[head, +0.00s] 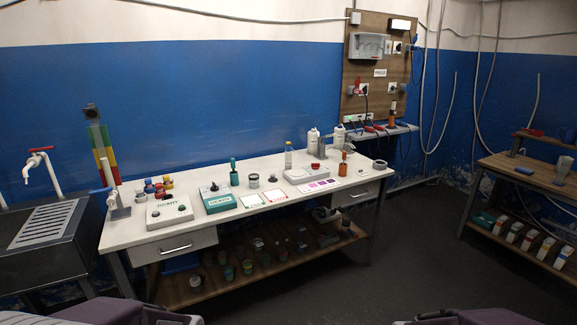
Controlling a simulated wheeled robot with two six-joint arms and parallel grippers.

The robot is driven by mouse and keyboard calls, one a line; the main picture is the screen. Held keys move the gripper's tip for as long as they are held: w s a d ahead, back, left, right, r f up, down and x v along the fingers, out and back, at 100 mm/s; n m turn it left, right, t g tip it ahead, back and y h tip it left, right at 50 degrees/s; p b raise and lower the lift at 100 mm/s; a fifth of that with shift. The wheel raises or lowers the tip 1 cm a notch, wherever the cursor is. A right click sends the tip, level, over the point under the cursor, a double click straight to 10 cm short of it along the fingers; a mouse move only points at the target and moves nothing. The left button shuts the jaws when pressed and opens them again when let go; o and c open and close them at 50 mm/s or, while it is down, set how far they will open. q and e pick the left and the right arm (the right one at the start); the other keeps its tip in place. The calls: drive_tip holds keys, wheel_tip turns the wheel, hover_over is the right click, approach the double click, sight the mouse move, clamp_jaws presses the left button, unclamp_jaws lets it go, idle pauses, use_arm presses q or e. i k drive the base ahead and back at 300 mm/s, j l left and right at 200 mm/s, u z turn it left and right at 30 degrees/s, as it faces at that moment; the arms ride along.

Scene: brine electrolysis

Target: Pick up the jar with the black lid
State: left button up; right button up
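A small jar (254,181) with a pale body and a dark top stands on the white worktable, right of the dark green bottle (234,174). It looks like the jar with the black lid, but it is small and far off. Purple and grey parts of my arms show at the bottom left and bottom right edges. No gripper fingertips can be made out, and the table is well ahead of me.
A sink (40,235) stands left, a wooden table (530,172) right. The floor between is clear.

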sight(254, 181)
drive_tip(key=i+l+u, duration=0.15)
drive_tip(key=i+u, duration=0.25)
drive_tip(key=i, duration=0.4)
drive_tip(key=i+l+u, duration=0.35)
drive_tip(key=i, duration=0.4)
drive_tip(key=i+l+u, duration=0.4)
drive_tip(key=i+l, duration=0.25)
drive_tip(key=i+l+u, duration=0.35)
drive_tip(key=i+l, duration=0.25)
drive_tip(key=l, duration=0.15)
